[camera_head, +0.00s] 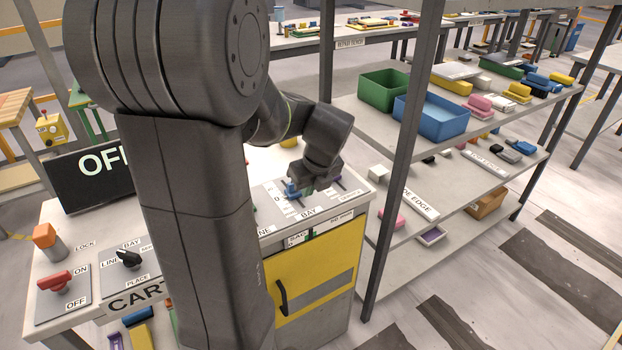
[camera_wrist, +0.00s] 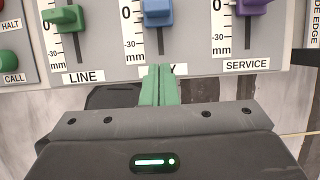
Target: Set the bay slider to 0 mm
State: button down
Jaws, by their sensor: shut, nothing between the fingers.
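The bay slider's blue knob (camera_wrist: 158,12) sits about level with the 0 mark on its scale in the wrist view. The knob's top is cut by the frame's upper edge. Its slot runs down below it past the -30 mark. In the head view the blue knob (camera_head: 292,188) shows beside my gripper. My gripper's green fingers (camera_wrist: 160,72) are shut together and empty. They lie in front of the BAY label and hide most of it. In the picture they are just below the slot's lower end, apart from the knob.
The purple SERVICE knob (camera_wrist: 252,6) stands to the right. HALT and CALL buttons are at the far left. A shelf with a blue bin (camera_head: 432,116) stands right of the panel.

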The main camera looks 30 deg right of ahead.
aim_at(295, 193)
jog(key=x, duration=0.3)
jog(key=shift+w+f, duration=0.2)
jog(key=shift+f, duration=0.1)
jog(key=w, duration=0.2)
jog(key=shift+w+a+r, duration=0.1)
jog(key=shift+w+r, duration=0.1)
jog(key=shift+w, duration=0.65)
jog(key=shift+p, duration=0.35)
